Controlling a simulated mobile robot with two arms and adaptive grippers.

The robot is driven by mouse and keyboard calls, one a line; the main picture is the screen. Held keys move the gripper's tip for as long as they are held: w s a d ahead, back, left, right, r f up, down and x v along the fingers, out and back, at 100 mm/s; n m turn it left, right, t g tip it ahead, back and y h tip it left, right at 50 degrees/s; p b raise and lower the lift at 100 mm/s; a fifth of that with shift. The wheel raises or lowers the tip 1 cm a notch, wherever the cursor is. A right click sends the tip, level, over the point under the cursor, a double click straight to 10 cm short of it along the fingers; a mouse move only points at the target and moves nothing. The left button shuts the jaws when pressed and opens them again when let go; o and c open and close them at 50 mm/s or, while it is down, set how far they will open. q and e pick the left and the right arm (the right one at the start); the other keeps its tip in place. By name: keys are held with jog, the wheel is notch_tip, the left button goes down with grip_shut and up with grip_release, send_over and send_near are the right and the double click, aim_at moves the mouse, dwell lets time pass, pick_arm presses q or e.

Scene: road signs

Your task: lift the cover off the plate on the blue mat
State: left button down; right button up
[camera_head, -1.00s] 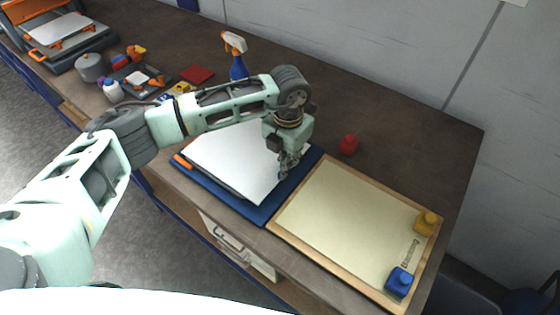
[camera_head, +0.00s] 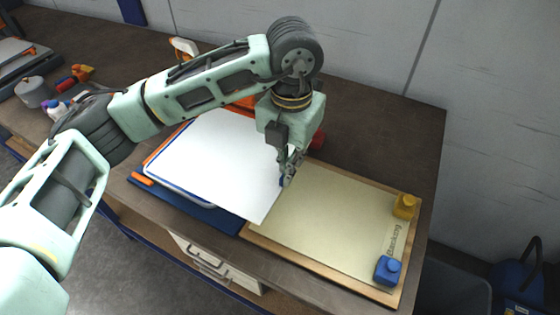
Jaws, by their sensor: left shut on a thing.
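The white cover (camera_head: 215,160) is a flat white sheet with its right side raised and its right corner over the edge of the pale board. My left gripper (camera_head: 288,178) points down at the cover's right edge and is shut on it, with a small blue part at the fingertips. Below the cover's left side, a pale rim of the plate (camera_head: 178,187) and orange parts (camera_head: 142,179) show. The rest of the plate is hidden by the cover. The blue mat (camera_head: 215,218) shows along the front. My right gripper is not in view.
The pale board (camera_head: 335,220) with a wooden frame lies to the right, with a yellow block (camera_head: 404,206) and a blue block (camera_head: 388,270) on its right side. A red object (camera_head: 318,139) and a spray bottle (camera_head: 184,47) stand behind. The back right of the table is clear.

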pick_arm(q)
jog(key=shift+d+r+p, duration=0.1)
jog(key=shift+r+p, duration=0.5)
jog(key=shift+r, duration=1.2)
